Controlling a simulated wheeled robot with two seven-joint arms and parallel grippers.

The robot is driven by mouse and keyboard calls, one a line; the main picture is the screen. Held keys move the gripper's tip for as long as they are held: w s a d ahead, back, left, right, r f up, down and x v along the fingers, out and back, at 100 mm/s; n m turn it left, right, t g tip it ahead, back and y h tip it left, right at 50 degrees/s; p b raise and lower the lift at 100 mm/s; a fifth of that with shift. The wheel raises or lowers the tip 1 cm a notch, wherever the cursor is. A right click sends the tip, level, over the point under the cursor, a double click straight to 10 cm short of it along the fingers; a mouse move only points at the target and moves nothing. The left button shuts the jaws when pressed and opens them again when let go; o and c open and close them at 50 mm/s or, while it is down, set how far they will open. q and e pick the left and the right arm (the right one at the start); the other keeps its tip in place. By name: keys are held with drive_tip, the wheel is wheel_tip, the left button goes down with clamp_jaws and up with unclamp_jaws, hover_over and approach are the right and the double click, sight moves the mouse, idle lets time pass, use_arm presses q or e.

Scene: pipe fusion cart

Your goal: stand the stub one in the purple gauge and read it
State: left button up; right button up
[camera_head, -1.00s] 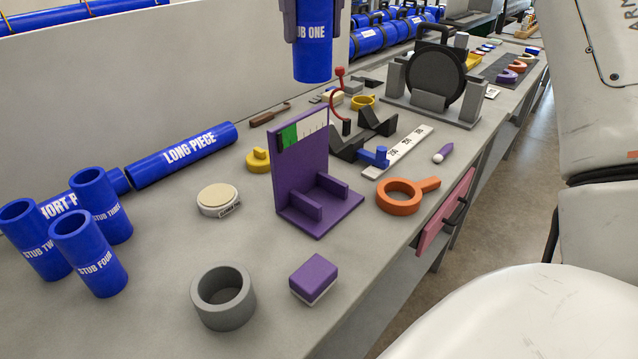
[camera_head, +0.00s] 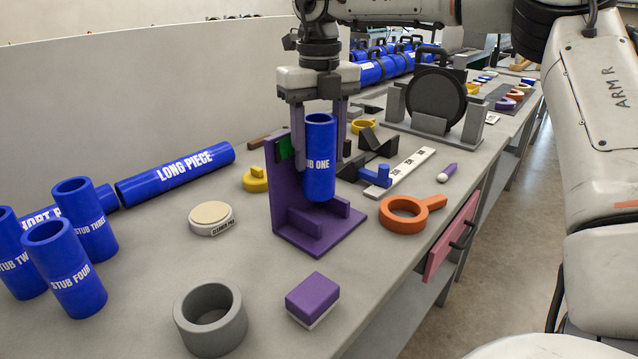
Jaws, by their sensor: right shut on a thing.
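The blue stub one (camera_head: 319,182) is upright, its label facing me. My right gripper (camera_head: 321,155) is shut on it from above, with a finger on each side. The stub is at the purple gauge (camera_head: 284,212), in front of its upright plate and over the base between the low purple blocks. I cannot tell whether its bottom touches the base. The stub and gripper hide most of the gauge's white and green scale; a bit of green (camera_head: 285,148) shows. My left gripper is not in view.
Stub four (camera_head: 66,270), stub three (camera_head: 85,220) and stub two (camera_head: 18,262) stand at the left. A grey ring (camera_head: 233,328), a purple block (camera_head: 312,299), an orange ring (camera_head: 388,218) and a cleaner pad tub (camera_head: 211,219) surround the gauge. The long piece (camera_head: 175,175) lies behind.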

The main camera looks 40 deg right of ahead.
sight(319, 118)
drive_tip(key=shift+f, duration=3)
drive_tip(key=shift+f, duration=0.1)
drive_tip(key=o, duration=1.3)
drive_tip(key=shift+f, duration=0.1)
wheel_tip(319, 118, up, 12)
drive_tip(key=shift+r+p, duration=0.2)
drive_tip(key=shift+p, duration=0.15)
